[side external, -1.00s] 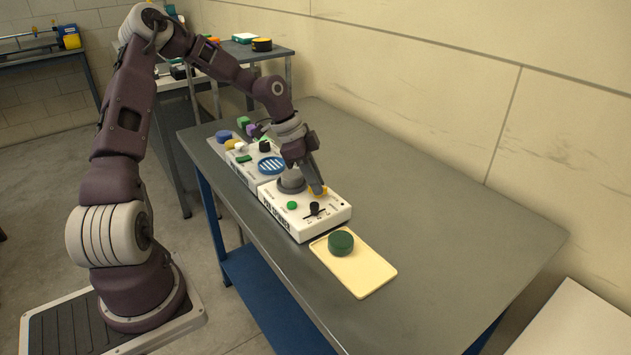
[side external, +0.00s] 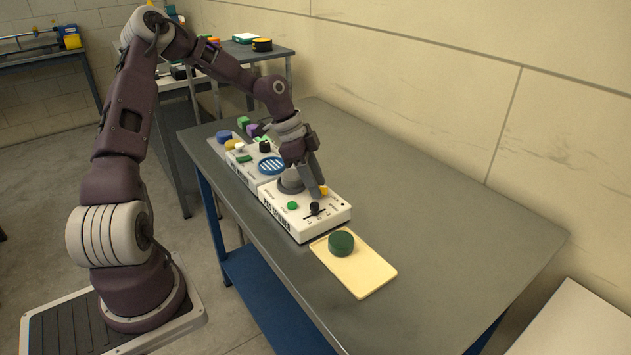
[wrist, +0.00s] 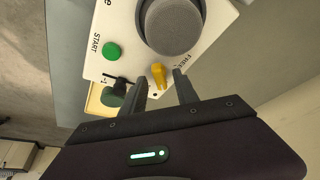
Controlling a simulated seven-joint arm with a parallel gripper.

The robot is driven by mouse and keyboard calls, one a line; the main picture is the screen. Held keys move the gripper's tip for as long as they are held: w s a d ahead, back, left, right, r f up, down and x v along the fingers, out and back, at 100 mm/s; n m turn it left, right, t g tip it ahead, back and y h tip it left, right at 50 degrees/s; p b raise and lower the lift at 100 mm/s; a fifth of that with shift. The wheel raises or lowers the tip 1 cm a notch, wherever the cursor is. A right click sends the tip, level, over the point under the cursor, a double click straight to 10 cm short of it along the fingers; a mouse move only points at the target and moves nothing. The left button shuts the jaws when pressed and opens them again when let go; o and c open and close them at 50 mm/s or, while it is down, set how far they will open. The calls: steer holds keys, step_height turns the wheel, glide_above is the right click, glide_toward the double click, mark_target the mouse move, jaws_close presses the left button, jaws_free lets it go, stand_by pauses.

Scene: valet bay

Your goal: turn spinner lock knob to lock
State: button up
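The white spinner box (side external: 312,226) sits on the grey table, with a round grey drum (side external: 291,184) on top. Its yellow lock knob (wrist: 158,76) shows in the wrist view beside the drum, close to the printed word FREE. The knob also shows in the side view (side external: 324,190), partly behind my fingers. My gripper (wrist: 161,85) is pointed down at the box. Its two fingers are apart, one on each side of the knob, with gaps visible in the wrist view. The word for the locked position cannot be read.
The box also carries a green START button (wrist: 112,51) and a black slider knob (side external: 315,207). A cream tray (side external: 372,279) with a dark green puck (side external: 341,243) lies in front. A second white box with a blue slotted disc (side external: 271,165) stands behind. The table's right side is clear.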

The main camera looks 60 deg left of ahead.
steer(key=v, duration=0.7)
steer(key=s+d+r+n+y, duration=0.4)
steer(key=s+d+r, duration=0.6)
steer(key=d, duration=0.3)
steer(key=s+d+r+n+t, duration=0.1)
steer(key=s+d+n, duration=0.1)
steer(key=s, duration=0.5)
steer(key=s+d+r+n+t, duration=0.1)
steer(key=s+d+n, duration=0.2)
steer(key=s, duration=0.4)
steer(key=shift+s+d+r+t+h, duration=0.3)
steer(key=shift+d+h, duration=0.1)
steer(key=shift+d, duration=0.1)
